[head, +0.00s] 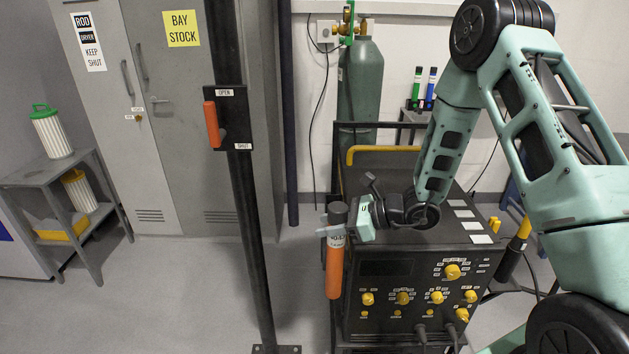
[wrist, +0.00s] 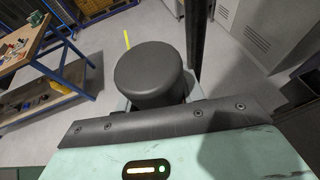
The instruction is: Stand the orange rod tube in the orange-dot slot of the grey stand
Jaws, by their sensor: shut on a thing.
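The orange rod tube (head: 335,272) has a dark cap and a white label. It hangs upright in front of the left side of the welding machine, clear of the floor. My gripper (head: 338,230) is shut on it just below the cap. In the wrist view the tube's dark round cap (wrist: 148,75) fills the middle and hides its body; the fingertips are hidden. A small dark grey stand (head: 413,117) at the back holds a green tube (head: 416,88) and a blue tube (head: 430,88) upright. No orange dot can be made out on it.
The welding machine (head: 400,270) stands right beside the tube. A black post (head: 247,200) with an orange lever (head: 212,124) stands left of it. A green gas cylinder (head: 361,85) is behind. A grey shelf (head: 45,175) with canisters is far left. Floor (head: 190,290) between is clear.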

